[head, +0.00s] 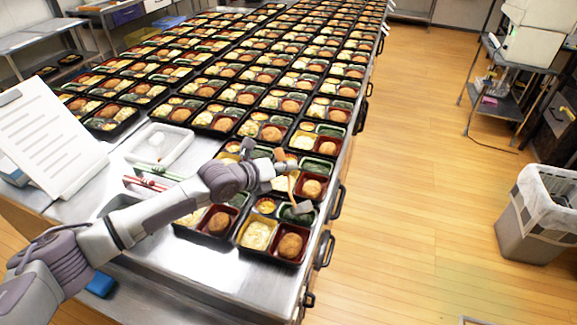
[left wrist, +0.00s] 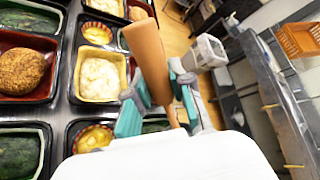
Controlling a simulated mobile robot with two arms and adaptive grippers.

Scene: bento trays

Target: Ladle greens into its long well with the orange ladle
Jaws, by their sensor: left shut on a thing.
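My left gripper (head: 283,167) is shut on the orange ladle (head: 292,184). In the left wrist view, the ladle's orange handle (left wrist: 149,58) stands up between the teal finger pads of the left gripper (left wrist: 160,112). In the head view the ladle's grey end hangs low over the dark green long well (head: 297,217) at the back right of the nearest bento tray (head: 272,262). I cannot tell whether it touches the well or holds greens. That tray also has a yellow well with pale food, a red well with a brown patty and a small orange cup. My right gripper is out of view.
Rows of filled bento trays (head: 287,105) cover the steel table and crowd around the gripper. A white tray (head: 160,146), red and green sticks and a paper sheet (head: 45,135) lie to the left. The wooden floor to the right is open, with a bin (head: 535,215).

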